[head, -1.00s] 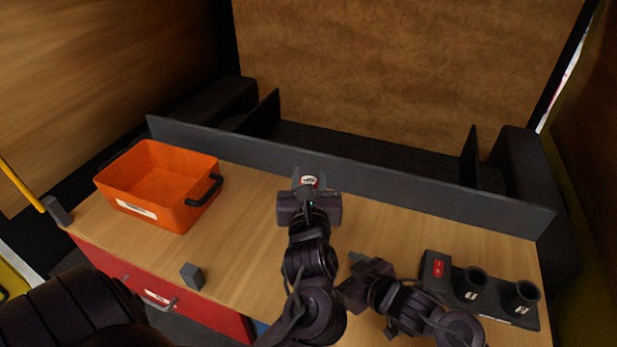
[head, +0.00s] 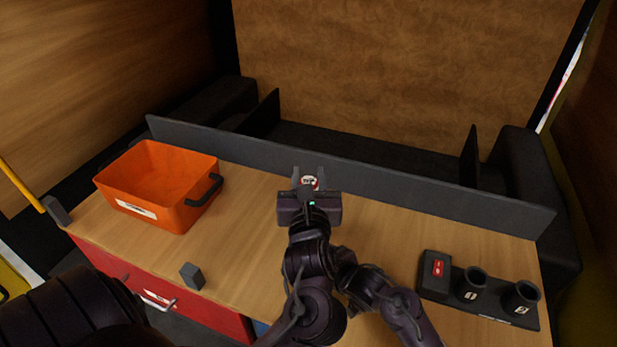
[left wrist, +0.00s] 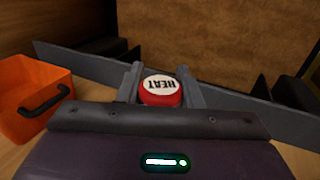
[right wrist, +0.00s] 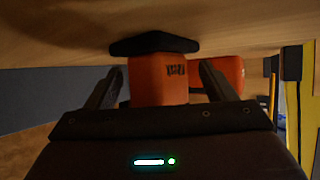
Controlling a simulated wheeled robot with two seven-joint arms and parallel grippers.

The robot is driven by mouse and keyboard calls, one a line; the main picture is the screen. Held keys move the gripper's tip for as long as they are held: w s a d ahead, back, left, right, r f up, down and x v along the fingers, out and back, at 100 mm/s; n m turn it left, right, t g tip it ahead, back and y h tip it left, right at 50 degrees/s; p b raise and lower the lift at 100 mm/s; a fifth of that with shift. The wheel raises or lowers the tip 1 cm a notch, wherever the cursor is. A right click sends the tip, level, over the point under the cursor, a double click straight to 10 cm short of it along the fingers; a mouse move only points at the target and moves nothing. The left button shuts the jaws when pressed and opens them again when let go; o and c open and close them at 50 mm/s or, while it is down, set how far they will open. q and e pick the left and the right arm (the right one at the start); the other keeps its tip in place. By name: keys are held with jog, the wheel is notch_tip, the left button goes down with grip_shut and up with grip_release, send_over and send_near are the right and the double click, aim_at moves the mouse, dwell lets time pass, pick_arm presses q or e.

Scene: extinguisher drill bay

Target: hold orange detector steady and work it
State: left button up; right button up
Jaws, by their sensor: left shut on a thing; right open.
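The orange detector (right wrist: 155,80) stands on its black foot (right wrist: 153,45) on the wooden top, which appears upside down in the right wrist view. Its red cap with a white "HEAT" label (left wrist: 160,88) shows upright between my left fingers in the left wrist view. My left gripper (head: 309,177) is shut on the detector from the near side. My right gripper (right wrist: 160,85) is open, with one finger on each side of the orange body; I cannot tell whether they touch it. In the head view my left arm hides the right gripper and most of the detector.
An orange bin (head: 185,215) with a black handle stands at the left. A dark rack (head: 497,312) with two cups and a red-switched box (head: 437,268) lies at the right. A small grey block (head: 193,276) sits at the front edge. A low dark wall (head: 400,189) runs behind.

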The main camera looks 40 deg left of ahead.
jog(key=shift+a, duration=0.1)
jog(key=c, duration=0.7)
pick_arm(q)
jog(key=shift+f, duration=1.6)
pick_arm(e)
jog(key=shift+o, duration=0.2)
pick_arm(q)
jog(key=shift+f, duration=1.6)
dwell(0.6)
jog(key=o, duration=1.1)
